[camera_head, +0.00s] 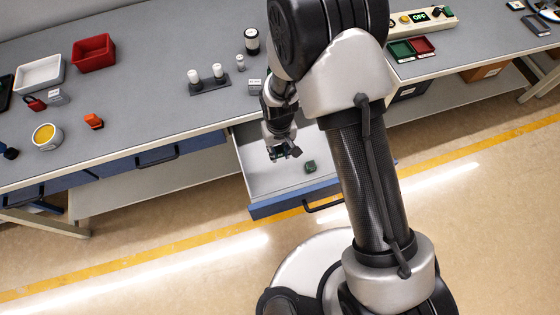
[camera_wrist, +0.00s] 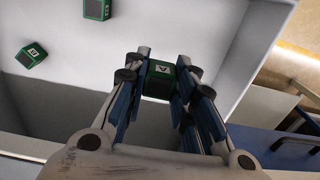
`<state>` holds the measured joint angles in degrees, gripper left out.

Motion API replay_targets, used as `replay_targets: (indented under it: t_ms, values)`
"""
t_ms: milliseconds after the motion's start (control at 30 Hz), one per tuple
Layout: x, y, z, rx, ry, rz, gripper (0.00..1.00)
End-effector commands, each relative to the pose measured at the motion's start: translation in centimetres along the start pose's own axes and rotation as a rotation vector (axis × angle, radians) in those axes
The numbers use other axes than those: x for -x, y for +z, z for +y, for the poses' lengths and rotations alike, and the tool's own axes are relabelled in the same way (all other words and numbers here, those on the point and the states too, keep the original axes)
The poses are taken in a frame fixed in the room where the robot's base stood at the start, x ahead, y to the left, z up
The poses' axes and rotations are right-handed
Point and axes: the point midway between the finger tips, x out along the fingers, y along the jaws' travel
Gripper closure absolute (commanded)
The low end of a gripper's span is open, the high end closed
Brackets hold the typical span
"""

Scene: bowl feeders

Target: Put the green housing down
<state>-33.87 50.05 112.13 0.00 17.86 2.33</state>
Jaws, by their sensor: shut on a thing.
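My gripper (camera_head: 284,153) is over the open drawer (camera_head: 262,206), inside its outline. In the wrist view my gripper (camera_wrist: 160,82) is shut on a green housing (camera_wrist: 160,72), dark green with a white label with a dark letter. Its height above the drawer floor is hard to tell. Two more green housings lie on the pale drawer floor in the wrist view: one at the left (camera_wrist: 31,55), turned at an angle, and one at the top edge (camera_wrist: 97,9), partly cut off. The head view shows one green housing (camera_head: 310,166) right of my gripper.
The drawer wall (camera_wrist: 262,50) runs close on the right in the wrist view. On the grey bench (camera_head: 150,95) stand a red bin (camera_head: 93,53), a white bin (camera_head: 39,73) and a dark holder with white-topped pieces (camera_head: 209,85). Bare drawer floor surrounds the loose housings.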

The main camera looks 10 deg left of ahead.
Motion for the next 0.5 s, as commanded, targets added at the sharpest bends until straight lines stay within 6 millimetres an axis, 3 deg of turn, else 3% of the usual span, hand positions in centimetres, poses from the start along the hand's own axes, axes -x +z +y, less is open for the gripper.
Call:
replay_targets:
  t_ms: [33,133,500]
  values:
    - [-1.7,0.1,0.0,0.0,0.0,-0.003,0.94]
    - [-3.6,0.0,0.0,0.0,0.0,-0.001,0.94]
    - [-7.0,0.0,0.0,-0.001,0.0,-0.001,0.94]
